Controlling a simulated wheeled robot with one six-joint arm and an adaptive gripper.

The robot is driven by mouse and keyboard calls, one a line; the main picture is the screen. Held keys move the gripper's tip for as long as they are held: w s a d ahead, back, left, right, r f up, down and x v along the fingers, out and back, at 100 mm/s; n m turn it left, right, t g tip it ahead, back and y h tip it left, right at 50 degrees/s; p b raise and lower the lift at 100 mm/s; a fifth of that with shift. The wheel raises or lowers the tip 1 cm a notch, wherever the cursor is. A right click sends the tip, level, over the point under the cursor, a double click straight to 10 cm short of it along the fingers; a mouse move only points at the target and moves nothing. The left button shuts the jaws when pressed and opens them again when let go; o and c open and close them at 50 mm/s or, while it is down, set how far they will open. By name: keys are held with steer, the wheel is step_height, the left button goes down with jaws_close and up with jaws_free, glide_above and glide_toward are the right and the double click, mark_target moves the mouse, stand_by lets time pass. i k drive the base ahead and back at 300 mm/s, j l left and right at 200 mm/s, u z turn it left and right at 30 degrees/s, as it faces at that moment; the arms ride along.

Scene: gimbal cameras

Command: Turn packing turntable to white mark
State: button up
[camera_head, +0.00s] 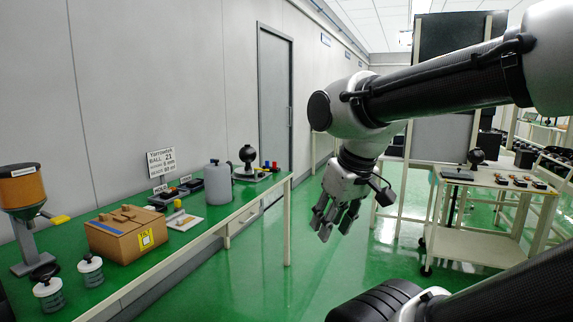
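My gripper (338,220) hangs in the air to the right of the long green-topped table (222,222), pointing down. Its fingers are spread and nothing shows between them. I cannot clearly pick out a packing turntable or a white mark. A brown carton (122,238) with a yellow label sits on the near part of the table; what is under it is hidden. At the table's far end, a black ball-shaped object (248,158) stands by small red, blue and yellow pieces. The gripper touches none of these.
A hopper with orange contents (24,190), two white jars (48,295) and a grey canister (217,184) stand on the table. A white sign (161,162) is behind. A cart (470,245) with small parts stands at right. Green floor between is clear.

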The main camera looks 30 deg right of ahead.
mark_target(247, 154)
steer(key=i+l+z, duration=0.25)
steer(key=i, duration=0.45)
steer(key=i+j+z, duration=0.1)
steer(key=i+z, duration=0.2)
steer(key=i, duration=0.4)
steer(key=i+j+z, duration=0.25)
steer(key=i, duration=0.5)
steer(key=i+l, duration=0.4)
steer(key=i+l+u, duration=0.55)
steer(key=l, duration=0.2)
steer(key=i+l+u, duration=0.1)
steer(key=l+u, duration=0.15)
steer(key=l, duration=0.15)
steer(key=u, duration=0.45)
